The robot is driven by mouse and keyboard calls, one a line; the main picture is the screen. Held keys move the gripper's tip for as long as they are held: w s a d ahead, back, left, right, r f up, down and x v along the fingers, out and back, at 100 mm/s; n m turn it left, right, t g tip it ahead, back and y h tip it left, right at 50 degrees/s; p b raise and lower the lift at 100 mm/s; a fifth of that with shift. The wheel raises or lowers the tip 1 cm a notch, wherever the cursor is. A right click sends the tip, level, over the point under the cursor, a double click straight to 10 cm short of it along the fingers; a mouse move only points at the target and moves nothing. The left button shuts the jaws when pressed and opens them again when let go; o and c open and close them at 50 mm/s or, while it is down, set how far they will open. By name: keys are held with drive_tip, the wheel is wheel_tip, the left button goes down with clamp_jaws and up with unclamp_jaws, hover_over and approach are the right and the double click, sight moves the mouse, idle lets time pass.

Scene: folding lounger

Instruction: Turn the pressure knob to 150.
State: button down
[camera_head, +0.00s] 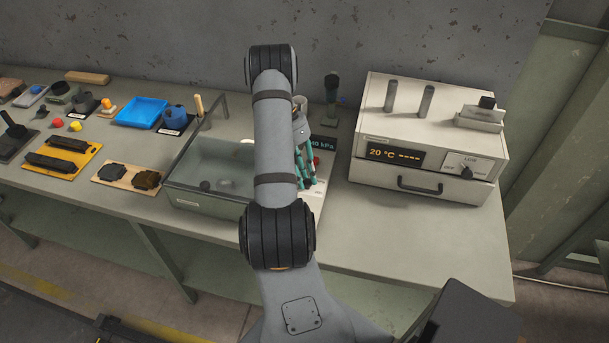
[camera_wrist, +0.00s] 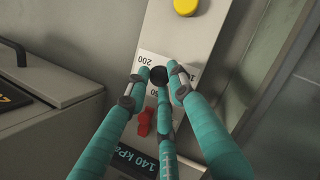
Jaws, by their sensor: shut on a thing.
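The pressure knob (camera_wrist: 158,76) is round and black, on a pale dial panel in the wrist view. The markings "200" and "150" show beside it; the rest of the scale is hidden by the fingers. My gripper (camera_wrist: 157,86) has teal fingers with grey bands, shut around the knob from several sides. A dark pressure display (camera_wrist: 138,163) below it reads 140 kPa. In the head view, my gripper (camera_head: 305,168) is at the panel right of the glass-sided box, and the knob is hidden. The display (camera_head: 323,145) is partly covered there.
A red part (camera_wrist: 144,122) lies close beside the fingers, and a yellow button (camera_wrist: 186,6) is farther up the panel. The glass-sided box (camera_head: 205,200) stands left. A pale oven-like unit (camera_head: 430,140) reading 20 °C stands right. The front bench strip is clear.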

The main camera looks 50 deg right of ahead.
drive_tip(key=shift+s+d+m+y, duration=0.15)
drive_tip(key=shift+m+y, duration=0.35)
drive_tip(key=shift+m, duration=0.7)
drive_tip(key=c, duration=1.5)
unclamp_jaws()
drive_tip(key=v, duration=1.2)
drive_tip(key=shift+r, duration=0.1)
drive_tip(key=shift+s, duration=0.1)
